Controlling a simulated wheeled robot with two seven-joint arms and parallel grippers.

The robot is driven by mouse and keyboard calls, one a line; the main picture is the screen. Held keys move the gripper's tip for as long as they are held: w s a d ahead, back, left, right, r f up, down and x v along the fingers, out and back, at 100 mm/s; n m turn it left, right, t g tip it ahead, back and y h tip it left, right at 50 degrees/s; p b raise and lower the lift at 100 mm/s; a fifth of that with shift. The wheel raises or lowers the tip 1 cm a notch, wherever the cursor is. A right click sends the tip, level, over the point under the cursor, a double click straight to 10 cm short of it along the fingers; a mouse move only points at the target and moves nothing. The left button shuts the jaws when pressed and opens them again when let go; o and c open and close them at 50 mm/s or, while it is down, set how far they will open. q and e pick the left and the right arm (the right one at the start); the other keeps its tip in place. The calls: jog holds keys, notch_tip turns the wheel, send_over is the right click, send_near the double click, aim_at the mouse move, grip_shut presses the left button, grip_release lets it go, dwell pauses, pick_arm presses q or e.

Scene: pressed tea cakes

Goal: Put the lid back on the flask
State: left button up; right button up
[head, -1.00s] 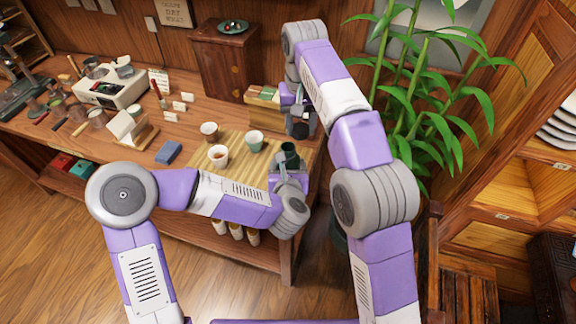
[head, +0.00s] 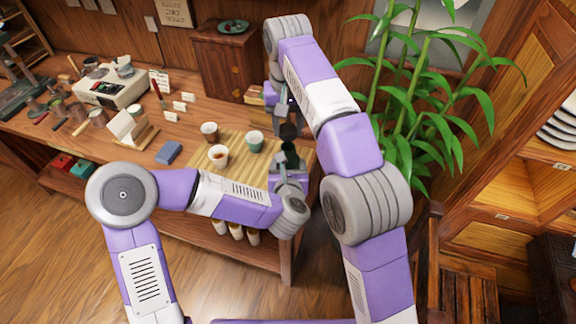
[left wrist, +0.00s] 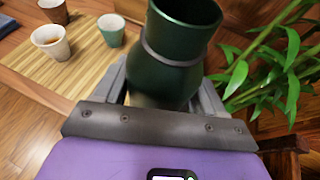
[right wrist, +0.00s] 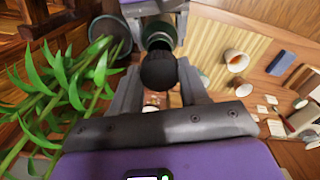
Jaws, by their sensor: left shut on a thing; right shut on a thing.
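The dark green flask (head: 291,157) stands upright with its mouth open, near the right end of the table. My left gripper (head: 287,172) is shut around it, and the flask fills much of the left wrist view (left wrist: 177,60). The dark, rounded lid (head: 288,131) is in my right gripper (head: 287,117), just above and behind the flask mouth in the head view. In the right wrist view the lid (right wrist: 158,72) sits between the fingers, close to the flask rim (right wrist: 158,30) and apart from it, as far as I can tell. No lid shows in the left wrist view.
A green cup (head: 254,141), a white cup of tea (head: 218,155) and a brown cup (head: 210,131) stand on the bamboo mat (head: 236,173) left of the flask. A leafy plant (head: 440,90) stands close to my right arm.

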aim_at(288, 141)
jog(key=shift+f, duration=1.15)
jog(key=shift+s, duration=0.1)
jog(key=shift+f, duration=0.9)
jog(key=shift+f, duration=0.5)
